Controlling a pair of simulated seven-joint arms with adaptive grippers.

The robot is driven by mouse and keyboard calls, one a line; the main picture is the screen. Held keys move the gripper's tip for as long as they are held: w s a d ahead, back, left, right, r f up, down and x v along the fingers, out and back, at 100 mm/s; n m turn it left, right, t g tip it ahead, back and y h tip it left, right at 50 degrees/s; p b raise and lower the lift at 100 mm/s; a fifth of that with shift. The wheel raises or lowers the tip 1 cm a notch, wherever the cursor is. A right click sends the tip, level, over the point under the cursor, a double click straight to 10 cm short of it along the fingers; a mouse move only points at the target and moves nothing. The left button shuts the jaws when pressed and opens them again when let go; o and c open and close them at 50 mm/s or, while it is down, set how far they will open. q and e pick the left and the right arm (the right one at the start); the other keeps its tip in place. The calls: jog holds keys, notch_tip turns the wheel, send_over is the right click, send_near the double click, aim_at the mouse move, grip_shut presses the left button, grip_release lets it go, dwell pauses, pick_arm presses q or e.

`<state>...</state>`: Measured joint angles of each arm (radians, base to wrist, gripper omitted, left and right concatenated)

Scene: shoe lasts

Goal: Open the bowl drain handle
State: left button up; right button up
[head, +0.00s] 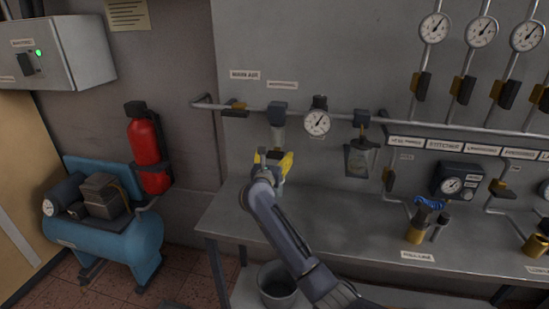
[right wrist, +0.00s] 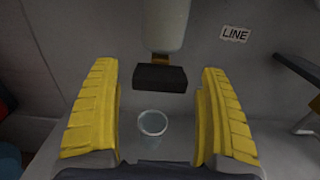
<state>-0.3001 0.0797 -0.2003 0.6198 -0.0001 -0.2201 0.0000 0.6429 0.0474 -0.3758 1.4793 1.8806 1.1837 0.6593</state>
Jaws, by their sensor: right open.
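The pale filter bowl (right wrist: 167,25) hangs at the top of the right wrist view. In the head view the bowl (head: 279,134) is partly visible under its dark cap on the pipe. Below it, on a brass stem, is the dark drain handle (right wrist: 160,79), lying crosswise. My right gripper (right wrist: 160,105) is open, with one yellow finger on each side of the handle and clear gaps between. In the head view my right gripper (head: 273,160) is just below the bowl and hides the handle. My left gripper is not in view.
A small translucent cup (right wrist: 152,124) stands below the handle. A gauge (head: 317,122) and another hanging bowl (head: 360,158) are to the right on the same pipe. The grey bench (head: 330,225) runs below. A dark bucket (head: 277,287) stands lower down.

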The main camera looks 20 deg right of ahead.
jog(key=shift+w, duration=0.1)
jog(key=shift+r, duration=0.1)
jog(key=c, duration=1.4)
